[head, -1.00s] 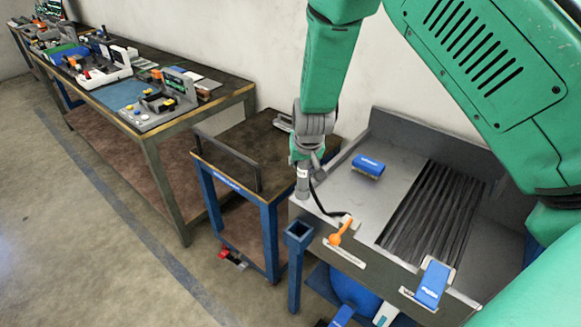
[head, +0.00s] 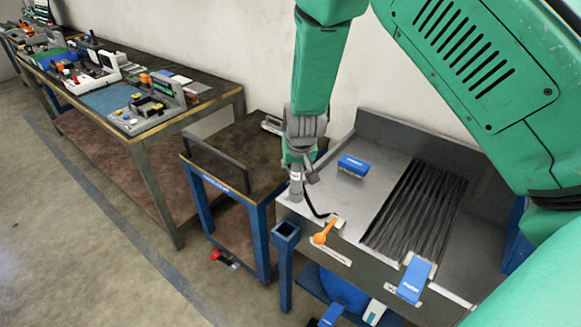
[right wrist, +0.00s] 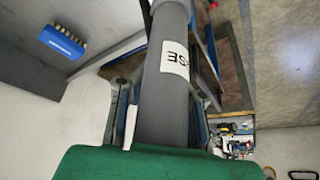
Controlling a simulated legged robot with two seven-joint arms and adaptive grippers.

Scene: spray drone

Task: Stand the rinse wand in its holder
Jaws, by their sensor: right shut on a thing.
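The rinse wand (head: 296,187) is a grey tube with a white label; its lower end shows below my right gripper (head: 298,158) in the head view. In the right wrist view the wand (right wrist: 165,75) runs up between the fingers, and its label is partly readable. My right gripper is shut on it, above the near left corner of the sink. The wand looks roughly upright. The holder, taken to be the blue square open-topped post (head: 286,236), stands below the wand, apart from it. My left gripper is not in view.
A black hose runs to the sink edge by an orange lever (head: 324,234). A blue brush (head: 353,166) lies on the grey sink top (head: 375,160). A blue item (head: 414,279) hangs at the front. A cart (head: 225,150) with a raised handle stands left.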

